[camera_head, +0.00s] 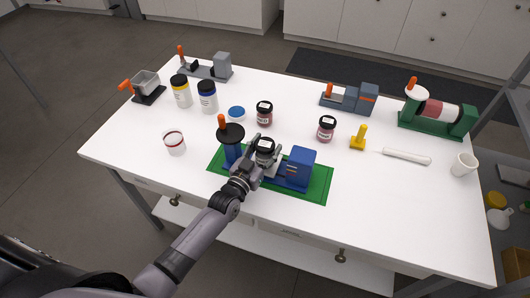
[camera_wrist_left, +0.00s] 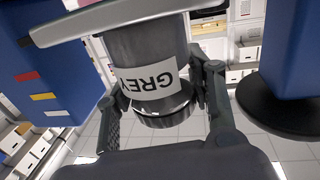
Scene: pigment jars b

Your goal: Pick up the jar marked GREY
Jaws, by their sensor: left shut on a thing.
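The jar marked GREY (camera_wrist_left: 150,60) fills the middle of the left wrist view, its white label (camera_wrist_left: 150,82) reading GREY upside down. In the head view the same jar (camera_head: 266,145) shows a dark lid with a pale mark, between the blue post and the blue block on the green mat. My left gripper (camera_head: 256,163) is shut on this jar, with a finger on each side in the left wrist view (camera_wrist_left: 160,108). Whether the jar's base touches the stand under it is hard to tell. My right gripper is not in view.
Close around the gripper stand a blue post with a black disc and orange handle (camera_head: 231,133) and a blue block (camera_head: 299,166), on a green mat (camera_head: 318,192). Two reddish jars (camera_head: 265,114) (camera_head: 326,129) stand behind. The front right tabletop is clear.

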